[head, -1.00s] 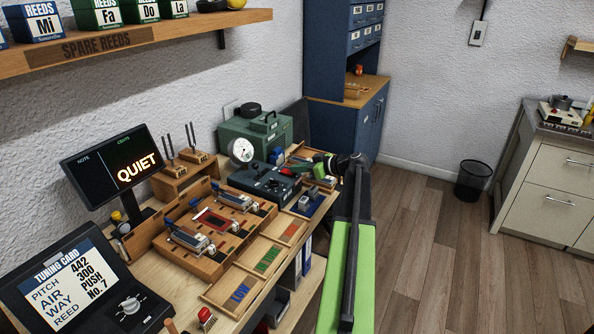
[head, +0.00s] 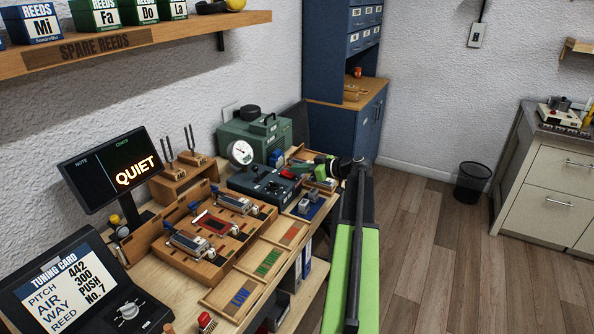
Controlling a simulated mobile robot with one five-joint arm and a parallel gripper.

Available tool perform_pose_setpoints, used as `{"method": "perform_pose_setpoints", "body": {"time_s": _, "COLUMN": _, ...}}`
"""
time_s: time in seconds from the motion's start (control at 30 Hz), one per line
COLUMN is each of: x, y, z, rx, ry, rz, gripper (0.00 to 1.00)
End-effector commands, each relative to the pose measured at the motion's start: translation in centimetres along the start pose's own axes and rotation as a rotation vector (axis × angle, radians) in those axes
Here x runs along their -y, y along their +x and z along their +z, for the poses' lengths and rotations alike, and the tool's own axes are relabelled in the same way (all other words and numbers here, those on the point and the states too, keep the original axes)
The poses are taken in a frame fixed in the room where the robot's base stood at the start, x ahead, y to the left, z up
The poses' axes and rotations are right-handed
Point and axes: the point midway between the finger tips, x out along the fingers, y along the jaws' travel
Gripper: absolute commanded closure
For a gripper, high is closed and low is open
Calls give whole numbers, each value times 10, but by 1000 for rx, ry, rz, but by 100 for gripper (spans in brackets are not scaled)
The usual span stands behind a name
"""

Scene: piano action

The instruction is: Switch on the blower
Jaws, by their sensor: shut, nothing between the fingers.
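A green machine box (head: 248,130) with a top handle, which looks like the blower, stands at the far end of the bench against the wall. A round white gauge (head: 240,153) is at its front. A dark blue control box (head: 262,186) with small knobs and a red part (head: 289,175) at its far right end lies in front. My gripper (head: 296,167) reaches in from the right, close above or beside that red part. I cannot tell whether they touch. Its fingertips are small and partly hidden. It is shut and empty. The display (head: 112,168) reads QUIET.
A wooden reed jig (head: 205,235) and labelled trays (head: 268,262) fill the bench's middle. Tuning forks (head: 192,145) stand on a block by the wall. A tuning card panel (head: 70,285) is at near left. A shelf of reed boxes (head: 150,22) hangs above.

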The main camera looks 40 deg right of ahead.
Motion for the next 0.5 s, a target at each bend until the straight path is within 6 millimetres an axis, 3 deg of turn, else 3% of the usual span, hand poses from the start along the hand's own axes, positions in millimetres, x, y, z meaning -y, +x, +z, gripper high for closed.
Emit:
{"method": "perform_pose_setpoints", "body": {"time_s": 0.23, "x": 1, "y": -2, "z": -6, "rx": 0, "ry": 0, "rz": -1, "gripper": 100}}
{"method": "perform_pose_setpoints", "body": {"time_s": 0.47, "x": 3, "y": -17, "z": -51, "rx": 0, "ry": -2, "rz": -5, "gripper": 100}}
{"method": "perform_pose_setpoints", "body": {"time_s": 0.5, "x": 2, "y": -27, "z": -39, "rx": 0, "ry": 0, "rz": -1, "gripper": 100}}
